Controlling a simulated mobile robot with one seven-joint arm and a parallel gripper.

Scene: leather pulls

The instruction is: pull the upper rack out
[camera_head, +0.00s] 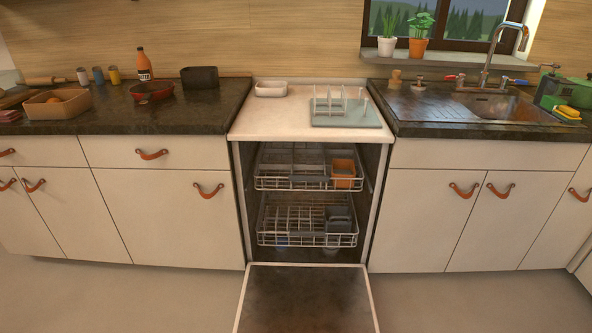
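The dishwasher stands open in the middle of the counter run. The upper rack (292,183) is a wire basket inside it, near the top of the opening, and it looks pushed in. An orange-brown container (343,174) sits in its right part, and grey items fill the rest. The lower rack (285,239) sits below, also inside, with a dark grey basket (338,220) at its right. The dishwasher door (306,300) is folded down flat in front. My gripper is not in view.
White cabinets with leather pulls flank the opening, left (209,191) and right (465,190). The white top (262,118) above the dishwasher holds a small dish (271,89) and a drying rack (340,105). The floor (130,300) beside the lowered door is clear.

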